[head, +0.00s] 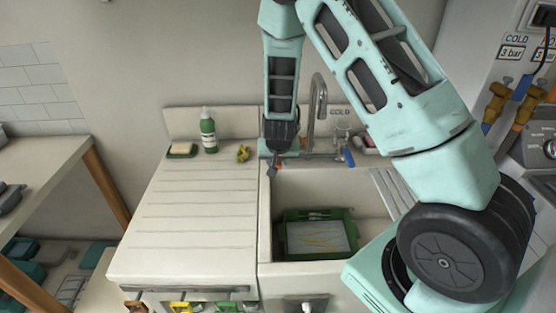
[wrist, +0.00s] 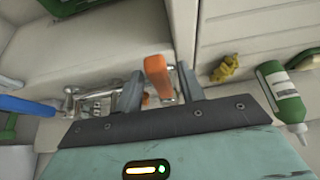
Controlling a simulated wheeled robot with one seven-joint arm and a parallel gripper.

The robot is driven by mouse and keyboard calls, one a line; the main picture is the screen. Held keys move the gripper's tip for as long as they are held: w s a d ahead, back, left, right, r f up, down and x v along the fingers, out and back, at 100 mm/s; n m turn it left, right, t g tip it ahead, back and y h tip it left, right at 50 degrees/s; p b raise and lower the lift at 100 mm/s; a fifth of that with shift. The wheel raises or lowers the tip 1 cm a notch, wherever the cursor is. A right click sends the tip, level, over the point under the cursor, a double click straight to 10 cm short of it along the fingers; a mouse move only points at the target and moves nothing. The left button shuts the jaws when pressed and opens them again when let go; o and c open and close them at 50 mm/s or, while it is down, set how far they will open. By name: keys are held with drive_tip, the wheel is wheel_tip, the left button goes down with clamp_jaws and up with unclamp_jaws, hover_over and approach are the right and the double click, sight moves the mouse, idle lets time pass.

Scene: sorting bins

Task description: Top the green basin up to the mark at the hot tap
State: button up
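The green basin (head: 352,243) sits in the sink, with a pale surface inside; I cannot make out the mark. Its edge shows at the top of the wrist view (wrist: 65,6). The chrome tap (head: 318,97) curves up behind the sink; I see no stream from it. The orange tap lever (wrist: 157,78) stands between my gripper's (wrist: 160,88) fingers, with a gap at the left finger. In the head view my gripper (head: 271,167) points down at the sink's back left corner and mostly hides the lever. The blue lever (head: 349,158), by the COLD label, is to the right.
Left of the sink is a ridged drainboard (head: 190,215), mostly clear. A green-labelled bottle (head: 208,132), a soap dish (head: 181,151) and a yellow crumpled thing (head: 243,153) stand along its back. The wall panel is close behind the taps.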

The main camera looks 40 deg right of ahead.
drive_tip(key=c, duration=0.6)
drive_tip(key=shift+w+a+r+p, duration=0.1)
drive_tip(key=shift+a+r+p, duration=0.1)
drive_tip(key=shift+p, duration=0.45)
drive_tip(key=m+p, duration=0.1)
drive_tip(key=p, duration=0.1)
drive_tip(key=w+a+m+p, duration=0.1)
drive_tip(key=p, duration=0.2)
drive_tip(key=g+h+p, duration=0.1)
drive_tip(key=p, duration=0.1)
drive_tip(key=shift+w+a+m, duration=0.15)
drive_tip(key=shift+w+m, duration=0.15)
drive_tip(key=shift+m, duration=0.1)
drive_tip(key=shift+w+a+m+p, duration=0.1)
drive_tip(key=shift+m+p, duration=0.2)
drive_tip(key=shift+p, duration=0.65)
drive_tip(key=shift+w+a+p, duration=0.15)
drive_tip(key=shift+p, duration=0.6)
drive_tip(key=shift+w+a+f+m, duration=0.1)
drive_tip(key=shift+f+m, duration=0.05)
drive_tip(key=shift+m, duration=0.15)
